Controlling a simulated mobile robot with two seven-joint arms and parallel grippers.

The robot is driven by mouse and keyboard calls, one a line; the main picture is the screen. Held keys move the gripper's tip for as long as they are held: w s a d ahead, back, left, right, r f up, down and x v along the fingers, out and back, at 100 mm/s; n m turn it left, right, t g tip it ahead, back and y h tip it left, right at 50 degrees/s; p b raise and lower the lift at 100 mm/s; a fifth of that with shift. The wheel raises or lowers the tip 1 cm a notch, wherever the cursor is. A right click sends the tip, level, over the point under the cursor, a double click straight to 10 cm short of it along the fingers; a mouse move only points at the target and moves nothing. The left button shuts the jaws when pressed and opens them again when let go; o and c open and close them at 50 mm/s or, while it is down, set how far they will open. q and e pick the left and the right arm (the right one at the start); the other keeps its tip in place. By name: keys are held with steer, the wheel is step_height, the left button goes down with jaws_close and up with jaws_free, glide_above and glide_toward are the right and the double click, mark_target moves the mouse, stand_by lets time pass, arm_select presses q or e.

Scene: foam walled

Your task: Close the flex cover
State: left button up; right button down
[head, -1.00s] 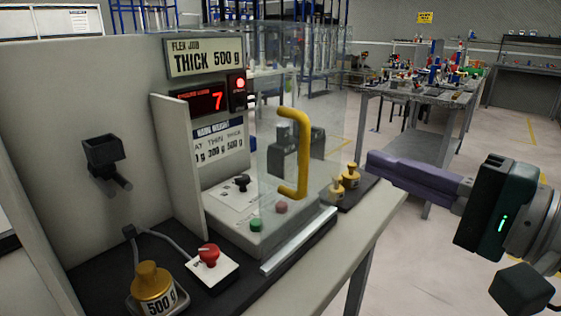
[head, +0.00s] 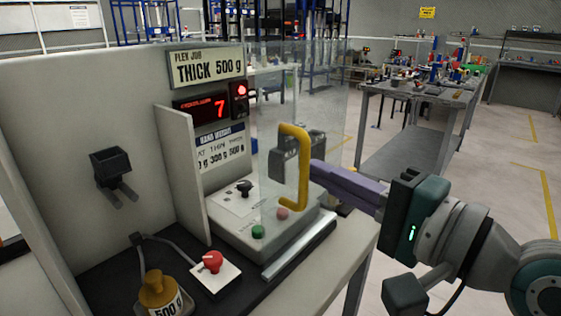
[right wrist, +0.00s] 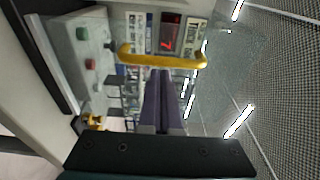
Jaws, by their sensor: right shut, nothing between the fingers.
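The flex cover (head: 270,120) is a clear panel with a yellow handle (head: 301,165), standing upright along the right side of the flex machine (head: 215,230). Its lower edge is by a pale rail on the base. My right gripper (head: 318,172) is shut and empty, with its purple fingers pointing left at the handle's right side in the head view. In the right wrist view the fingers (right wrist: 162,75) end close to the yellow handle (right wrist: 160,57); I cannot tell whether they touch it. My left gripper is not in view.
A gold 500 g weight (head: 158,293) and a red knob (head: 212,262) on a white box sit at the machine's front. A green button (head: 258,232) is on the base. A cluttered table (head: 400,95) stands behind. Open floor lies to the right.

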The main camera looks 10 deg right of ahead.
arm_select(q)
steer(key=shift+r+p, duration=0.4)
steer(key=shift+p, duration=0.05)
arm_select(e)
steer(key=shift+s+a+r, duration=0.15)
steer(key=shift+s+a, duration=0.2)
steer(key=shift+a, duration=0.05)
arm_select(q)
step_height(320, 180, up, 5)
steer(key=p, duration=0.5)
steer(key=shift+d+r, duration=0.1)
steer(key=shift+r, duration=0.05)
arm_select(e)
steer(key=s+a, duration=1.1)
steer(key=a, duration=0.4)
steer(key=shift+s, duration=0.4)
steer(key=shift+a, duration=0.1)
steer(key=shift+w, duration=0.1)
